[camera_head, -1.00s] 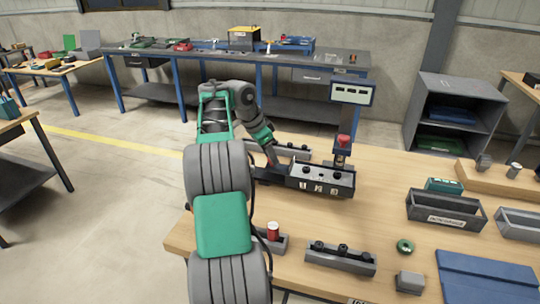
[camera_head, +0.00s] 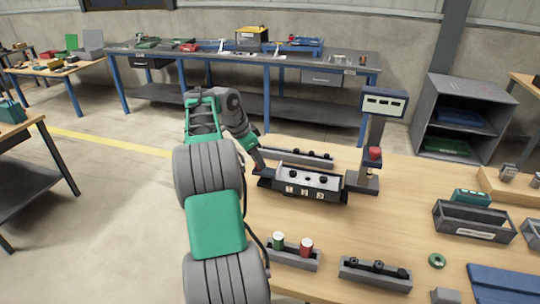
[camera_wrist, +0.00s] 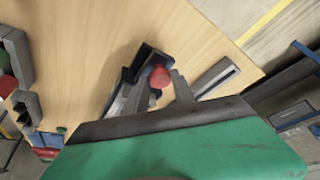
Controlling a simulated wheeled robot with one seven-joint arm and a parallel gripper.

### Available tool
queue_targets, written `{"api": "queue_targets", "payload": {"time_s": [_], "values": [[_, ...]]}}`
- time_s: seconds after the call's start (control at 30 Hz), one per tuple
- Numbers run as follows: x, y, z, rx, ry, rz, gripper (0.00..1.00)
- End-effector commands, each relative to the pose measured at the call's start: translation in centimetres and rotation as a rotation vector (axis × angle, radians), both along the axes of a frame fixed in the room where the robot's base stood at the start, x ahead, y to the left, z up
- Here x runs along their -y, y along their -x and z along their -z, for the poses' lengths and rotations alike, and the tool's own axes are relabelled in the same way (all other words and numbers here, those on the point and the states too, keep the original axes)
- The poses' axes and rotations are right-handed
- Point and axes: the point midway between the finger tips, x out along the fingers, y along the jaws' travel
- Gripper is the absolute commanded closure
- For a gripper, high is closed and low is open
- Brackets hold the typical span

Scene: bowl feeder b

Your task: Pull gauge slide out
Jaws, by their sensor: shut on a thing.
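The gauge slide (camera_head: 312,192), a dark tray with a pale top, black knobs and numbered front marks, lies on the wooden bench left of the gauge stand (camera_head: 374,140). The stand carries a display (camera_head: 384,103) and a red part (camera_head: 375,153) above its dark base. My gripper (camera_head: 265,178) is at the slide's left end, shut on it. The fingertips are small and partly hidden there.
A grey rail (camera_head: 298,157) lies behind the slide. In front are a holder with green and red cylinders (camera_head: 292,254) and a grey block with black knobs (camera_head: 375,274). A labelled dark bin (camera_head: 472,222) stands right. Bare wood lies in front of the slide.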

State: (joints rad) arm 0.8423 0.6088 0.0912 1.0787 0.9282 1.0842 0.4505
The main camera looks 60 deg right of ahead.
Motion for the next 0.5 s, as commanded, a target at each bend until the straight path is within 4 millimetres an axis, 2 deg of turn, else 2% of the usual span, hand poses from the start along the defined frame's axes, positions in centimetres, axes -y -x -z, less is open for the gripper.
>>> {"api": "queue_targets", "payload": {"time_s": [0.03,0.2,0.5], "values": [[-0.3,-1.0,-0.7,-0.003,-0.007,-0.005,1.0],[-0.4,-3.2,-0.6,-0.002,-0.009,0.01,1.0],[-0.5,-5.1,-0.1,-0.001,-0.008,0.022,1.0]]}}
